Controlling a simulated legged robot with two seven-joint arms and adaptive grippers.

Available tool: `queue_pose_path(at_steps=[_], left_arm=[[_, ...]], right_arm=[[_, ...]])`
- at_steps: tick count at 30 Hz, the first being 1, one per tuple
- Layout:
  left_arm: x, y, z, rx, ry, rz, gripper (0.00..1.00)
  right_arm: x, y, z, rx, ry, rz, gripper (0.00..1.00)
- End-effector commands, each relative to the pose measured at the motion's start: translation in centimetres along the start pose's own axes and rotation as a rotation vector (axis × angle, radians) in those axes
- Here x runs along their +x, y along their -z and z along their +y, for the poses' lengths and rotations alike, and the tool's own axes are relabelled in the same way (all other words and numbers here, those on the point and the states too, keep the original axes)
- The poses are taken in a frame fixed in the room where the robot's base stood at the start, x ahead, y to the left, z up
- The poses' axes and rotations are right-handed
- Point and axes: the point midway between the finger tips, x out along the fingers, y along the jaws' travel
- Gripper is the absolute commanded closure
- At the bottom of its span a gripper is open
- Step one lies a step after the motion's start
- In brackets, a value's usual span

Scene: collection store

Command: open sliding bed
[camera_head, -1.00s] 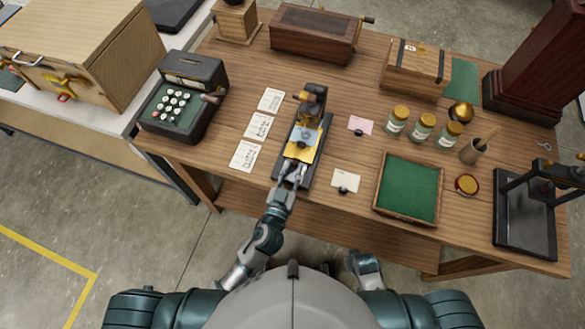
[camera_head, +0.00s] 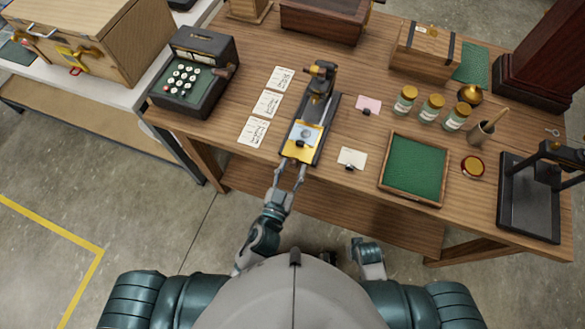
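The small press-like device (camera_head: 320,85) stands on the wooden table, with a dark upright at the back and a long black base. Its yellow sliding bed (camera_head: 297,152) lies at the near end of the base, close to the base's front edge. A pale blue-grey plate (camera_head: 304,134) rests on the bed. My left gripper (camera_head: 291,168) is at the bed's near edge with its two fingers spread apart. Nothing shows between the fingers; I cannot tell whether they touch the bed. My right arm's end (camera_head: 368,258) is low in front of the table, and its fingers are not clear.
Paper cards (camera_head: 267,104) lie left of the device, beside a keyed machine (camera_head: 196,75). A pink card (camera_head: 368,104) and a white card (camera_head: 351,158) lie right. A green-lined tray (camera_head: 413,168), several jars (camera_head: 431,108) and a black stand (camera_head: 528,205) are further right.

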Motion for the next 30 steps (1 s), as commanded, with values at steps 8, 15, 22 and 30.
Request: queue_pose_path(at_steps=[8,15,22,30], left_arm=[[-0.6,-0.1,0.0,-0.001,0.000,-0.002,0.54],[-4.7,-0.2,0.1,-0.004,0.003,-0.007,0.54],[-8.9,-0.2,0.1,-0.002,0.004,-0.007,0.54],[-11.5,-0.1,0.1,-0.001,0.002,-0.002,0.54]], right_arm=[[0.1,-0.1,-0.1,-0.002,0.001,-0.004,1.00],[0.1,-0.1,-0.1,0.000,0.002,-0.004,1.00],[0.1,-0.1,-0.1,0.000,0.002,-0.004,1.00],[0.1,-0.1,-0.1,0.000,0.002,-0.004,1.00]])
